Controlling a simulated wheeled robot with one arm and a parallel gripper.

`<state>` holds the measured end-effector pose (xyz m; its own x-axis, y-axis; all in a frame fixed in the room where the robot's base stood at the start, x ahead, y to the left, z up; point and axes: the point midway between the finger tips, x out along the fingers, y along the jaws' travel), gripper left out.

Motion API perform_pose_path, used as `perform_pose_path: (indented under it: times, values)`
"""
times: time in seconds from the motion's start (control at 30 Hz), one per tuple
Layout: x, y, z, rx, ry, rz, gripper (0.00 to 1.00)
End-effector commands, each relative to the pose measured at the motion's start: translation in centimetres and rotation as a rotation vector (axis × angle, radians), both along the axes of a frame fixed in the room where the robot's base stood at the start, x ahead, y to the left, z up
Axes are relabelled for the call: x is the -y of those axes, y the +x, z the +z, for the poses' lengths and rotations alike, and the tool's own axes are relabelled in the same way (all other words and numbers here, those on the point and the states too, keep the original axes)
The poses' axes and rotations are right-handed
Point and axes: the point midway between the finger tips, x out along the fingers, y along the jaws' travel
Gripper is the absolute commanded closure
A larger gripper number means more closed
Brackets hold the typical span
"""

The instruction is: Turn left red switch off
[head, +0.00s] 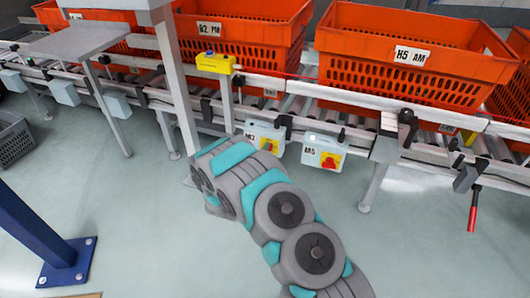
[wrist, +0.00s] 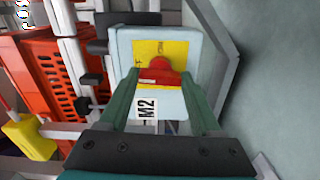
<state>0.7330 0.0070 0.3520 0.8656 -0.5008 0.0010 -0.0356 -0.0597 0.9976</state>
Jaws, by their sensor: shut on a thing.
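The left red switch (wrist: 158,73) sits on a yellow plate on a pale box (wrist: 172,104) labelled M2. In the wrist view my gripper (wrist: 160,82) reaches over this box, with one green finger on each side of the red knob, shut on it. In the head view the M2 box (head: 262,133) hangs under the conveyor rail, and my arm ends just in front of it. The fingers are hidden there. The right red switch (head: 328,161) is on a similar box labelled M5, to the right of M2.
Orange totes (head: 408,97) stand on the roller conveyor (head: 290,104) above the boxes. A yellow device (head: 214,63) is mounted on a post at the rail. A blue post (head: 35,240) stands at the left. Floor space (head: 130,200) in front is clear.

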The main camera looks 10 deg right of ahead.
Motion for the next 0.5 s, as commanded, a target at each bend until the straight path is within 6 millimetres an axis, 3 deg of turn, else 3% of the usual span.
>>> perform_pose_path:
  times: [0.5]
  values:
    - [-0.21,0.11,0.05,-0.042,-0.074,0.005,0.91]
